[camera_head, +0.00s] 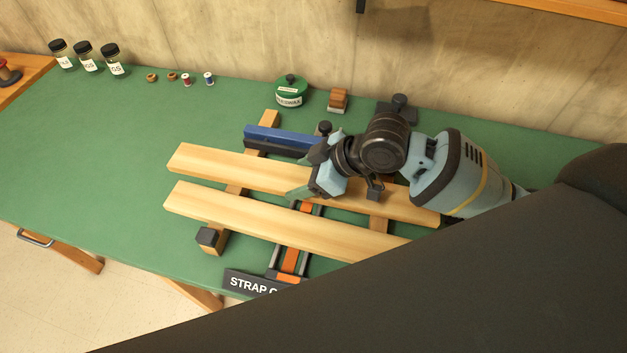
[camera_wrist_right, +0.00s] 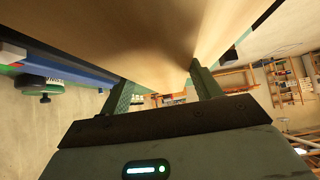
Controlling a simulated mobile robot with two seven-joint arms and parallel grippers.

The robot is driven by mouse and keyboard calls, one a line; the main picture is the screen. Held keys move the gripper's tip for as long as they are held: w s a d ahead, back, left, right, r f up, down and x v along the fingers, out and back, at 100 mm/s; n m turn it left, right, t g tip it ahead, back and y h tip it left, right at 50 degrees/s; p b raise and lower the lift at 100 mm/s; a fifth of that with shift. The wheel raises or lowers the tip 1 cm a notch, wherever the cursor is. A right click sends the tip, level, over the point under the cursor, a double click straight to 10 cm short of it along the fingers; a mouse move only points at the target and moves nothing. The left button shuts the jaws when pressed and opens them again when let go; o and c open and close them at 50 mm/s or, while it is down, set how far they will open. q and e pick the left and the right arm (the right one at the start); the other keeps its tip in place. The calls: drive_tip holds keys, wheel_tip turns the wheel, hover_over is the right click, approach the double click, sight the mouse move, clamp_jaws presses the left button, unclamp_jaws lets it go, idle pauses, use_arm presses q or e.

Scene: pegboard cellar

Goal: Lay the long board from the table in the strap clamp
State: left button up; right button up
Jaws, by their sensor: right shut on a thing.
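Two long pale boards lie roughly parallel over the strap clamp: a far board (camera_head: 235,170) and a near board (camera_head: 250,222). My right gripper (camera_head: 312,182) is shut on the far board, near its middle; in the wrist view the board (camera_wrist_right: 150,40) passes between the two fingers (camera_wrist_right: 160,95). I cannot tell whether the held board touches the clamp's bars. The strap clamp has wooden cross bars (camera_head: 269,121), a blue bar (camera_head: 280,137), an orange strap (camera_head: 290,262) and a partly hidden label (camera_head: 250,284). The boards' right ends are partly hidden. My left gripper is out of view.
The green table (camera_head: 90,165) is clear at the left. Three jars (camera_head: 88,58), small rings and spools (camera_head: 187,80), a green tin (camera_head: 291,92) and a small wooden block (camera_head: 338,100) stand along the back by the wall. A large dark shape covers the lower right.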

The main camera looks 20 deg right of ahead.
drive_tip(key=shift+w+d, duration=0.1)
drive_tip(key=shift+d, duration=0.35)
drive_tip(key=shift+d, duration=0.1)
drive_tip(key=shift+w+d, duration=0.1)
drive_tip(key=shift+d, duration=0.25)
drive_tip(key=shift+d+f, duration=0.2)
drive_tip(key=shift+f, duration=1.6)
drive_tip(key=shift+f, duration=0.15)
drive_tip(key=o, duration=1.3)
drive_tip(key=shift+c, duration=0.2)
